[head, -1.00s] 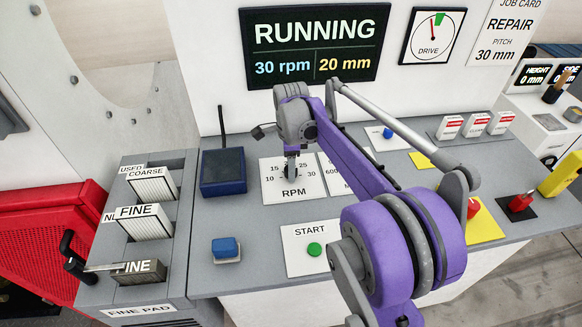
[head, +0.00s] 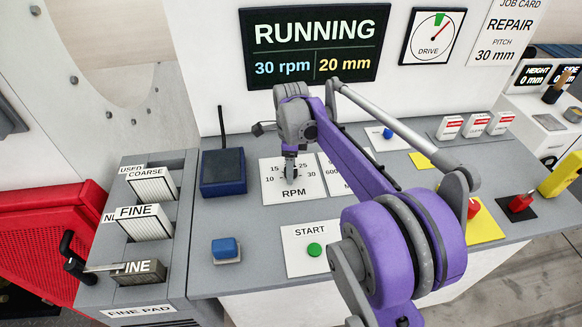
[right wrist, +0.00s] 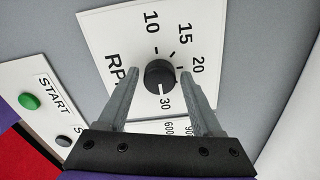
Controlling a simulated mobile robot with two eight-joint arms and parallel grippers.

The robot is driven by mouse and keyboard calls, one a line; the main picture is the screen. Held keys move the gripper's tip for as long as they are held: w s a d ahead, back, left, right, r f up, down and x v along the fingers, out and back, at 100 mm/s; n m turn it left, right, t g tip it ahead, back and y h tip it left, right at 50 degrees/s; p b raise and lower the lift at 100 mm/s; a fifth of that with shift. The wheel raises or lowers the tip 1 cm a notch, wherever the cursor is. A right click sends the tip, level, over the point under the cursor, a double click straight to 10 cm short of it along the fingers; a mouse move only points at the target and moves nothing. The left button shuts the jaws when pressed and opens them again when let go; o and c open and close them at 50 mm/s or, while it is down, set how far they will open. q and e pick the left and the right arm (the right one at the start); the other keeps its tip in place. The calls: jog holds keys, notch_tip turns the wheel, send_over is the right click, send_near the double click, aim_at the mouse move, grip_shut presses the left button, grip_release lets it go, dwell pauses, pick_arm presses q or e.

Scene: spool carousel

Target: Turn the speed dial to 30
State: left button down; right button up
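The speed dial is a black knob (right wrist: 159,75) on a white RPM plate (right wrist: 108,30) marked 10, 15, 20 and 30. In the right wrist view its white mark points at 30. My right gripper (right wrist: 158,72) is open, with one finger on each side of the knob and a gap visible on both sides. In the head view the right gripper (head: 290,170) is over the RPM plate (head: 285,192) and hides most of the dial. The screen (head: 315,45) reads RUNNING, 30 rpm and 20 mm. My left gripper is not in view.
A START plate with a green button (head: 314,249) lies in front of the RPM plate. A second dial plate (head: 333,175) is close on the right. A dark blue box (head: 223,172) and a blue button (head: 225,247) are to the left. The drive gauge (head: 433,36) hangs above.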

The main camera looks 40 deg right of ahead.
jog(key=shift+o, duration=0.5)
notch_tip(320, 180, up, 11)
jog(key=shift+p, duration=0.3)
jog(key=shift+f, duration=0.15)
dwell(0.3)
